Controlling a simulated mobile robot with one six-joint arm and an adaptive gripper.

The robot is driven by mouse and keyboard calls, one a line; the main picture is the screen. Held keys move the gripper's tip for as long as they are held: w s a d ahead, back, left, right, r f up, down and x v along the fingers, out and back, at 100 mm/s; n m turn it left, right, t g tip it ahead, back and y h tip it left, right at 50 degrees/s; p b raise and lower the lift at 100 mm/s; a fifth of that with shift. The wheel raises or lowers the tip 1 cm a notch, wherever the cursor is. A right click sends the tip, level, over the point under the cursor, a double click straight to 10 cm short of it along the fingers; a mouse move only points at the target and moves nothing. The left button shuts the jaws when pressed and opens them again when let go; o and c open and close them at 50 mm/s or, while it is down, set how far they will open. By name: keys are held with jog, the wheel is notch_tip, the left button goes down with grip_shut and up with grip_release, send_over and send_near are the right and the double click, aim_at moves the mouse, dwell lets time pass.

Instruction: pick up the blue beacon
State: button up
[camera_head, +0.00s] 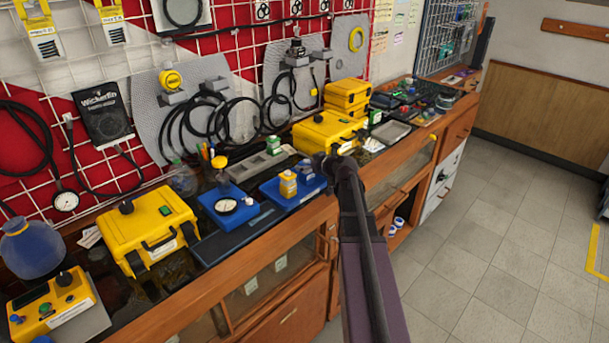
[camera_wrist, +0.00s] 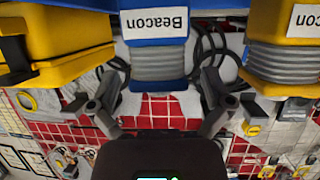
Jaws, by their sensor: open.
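The blue beacon (camera_wrist: 157,28) is upside down in the wrist view, with a white "Beacon" label and a grey ribbed section. In the head view a small blue shape (camera_head: 306,169) beside my gripper appears to be it, partly hidden. My gripper (camera_wrist: 160,92) is open, one finger to each side of the beacon's ribbed part, with visible gaps. It holds nothing. In the head view my gripper (camera_head: 324,164) reaches in from the right, over the bench's front part.
A yellow beacon (camera_head: 288,184) stands close beside the blue one, also at the right of the wrist view (camera_wrist: 288,52). A blue gauge unit (camera_head: 228,205) is to the left. Yellow cases (camera_head: 150,228) and (camera_head: 328,132) flank the area. A pegboard with hanging cables is behind.

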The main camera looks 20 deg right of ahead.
jog(key=c, duration=1.3)
jog(key=shift+r, duration=0.15)
notch_tip(320, 180, up, 3)
jog(key=p, duration=0.3)
jog(key=shift+s+d+r+p, duration=0.35)
jog(key=shift+s+d, duration=0.25)
jog(key=shift+s, duration=2)
jog(key=shift+s+d+r+p, duration=0.25)
jog(key=shift+s+d, duration=0.4)
jog(key=shift+s, duration=1.95)
jog(key=shift+s+d+r+p, duration=0.25)
jog(key=shift+s+d+p, duration=0.25)
jog(key=shift+s, duration=2.1)
jog(key=shift+d, duration=0.1)
